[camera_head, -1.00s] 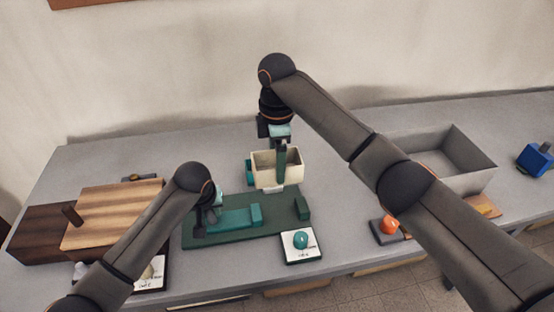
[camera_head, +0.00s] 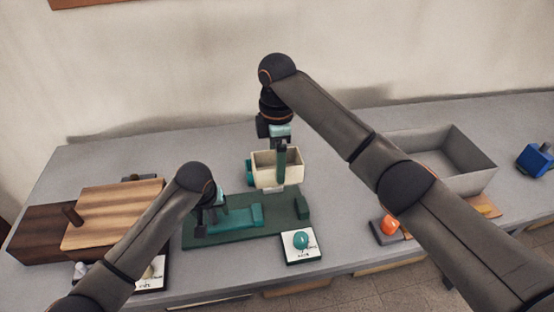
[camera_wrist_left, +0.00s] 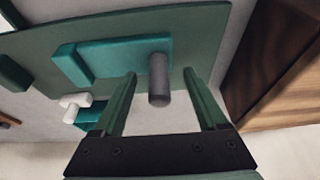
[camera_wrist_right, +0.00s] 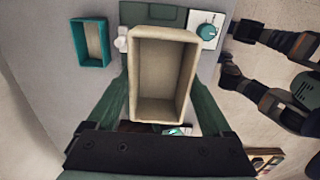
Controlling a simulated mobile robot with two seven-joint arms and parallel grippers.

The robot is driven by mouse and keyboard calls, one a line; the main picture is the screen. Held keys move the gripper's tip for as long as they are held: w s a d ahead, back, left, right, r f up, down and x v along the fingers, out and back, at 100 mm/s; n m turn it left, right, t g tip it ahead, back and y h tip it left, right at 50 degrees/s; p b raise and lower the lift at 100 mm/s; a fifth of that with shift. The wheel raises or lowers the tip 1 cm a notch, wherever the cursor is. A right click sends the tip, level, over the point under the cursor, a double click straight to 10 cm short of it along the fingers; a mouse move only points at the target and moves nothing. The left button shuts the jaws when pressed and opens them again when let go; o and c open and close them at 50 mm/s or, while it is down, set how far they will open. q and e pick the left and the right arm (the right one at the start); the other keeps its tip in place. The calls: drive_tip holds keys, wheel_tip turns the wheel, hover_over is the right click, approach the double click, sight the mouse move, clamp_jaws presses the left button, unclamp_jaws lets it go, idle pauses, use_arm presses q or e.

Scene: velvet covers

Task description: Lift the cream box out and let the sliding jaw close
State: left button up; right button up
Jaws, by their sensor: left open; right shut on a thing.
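The cream box (camera_head: 265,178) is open-topped and upright, at the back edge of the green base in the head view. My right gripper (camera_head: 280,162) is shut on it; it fills the space between the fingers in the right wrist view (camera_wrist_right: 163,85). The teal sliding jaw (camera_head: 235,219) lies on the green base (camera_head: 275,226), with a gap between it and the fixed green block (camera_head: 302,208) at right. My left gripper (camera_head: 207,222) is open at the jaw's left end. In the left wrist view its fingers stand apart on either side of a grey peg (camera_wrist_left: 158,80) on the jaw.
A teal-rimmed tray (camera_wrist_right: 90,43) is beside the box. A white plate with a teal knob (camera_head: 301,241) stands in front of the base. A wooden box (camera_head: 105,215) is at left, a grey bin (camera_head: 470,160) and an orange button (camera_head: 389,225) at right.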

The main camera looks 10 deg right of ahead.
use_arm(q)
drive_tip(key=shift+r, duration=0.1)
use_arm(e)
drive_tip(key=shift+r, duration=0.1)
use_arm(q)
wheel_tip(320, 180, up, 6)
drive_tip(key=p, duration=0.7)
drive_tip(key=shift+r, duration=1.4)
use_arm(e)
wheel_tip(320, 180, up, 7)
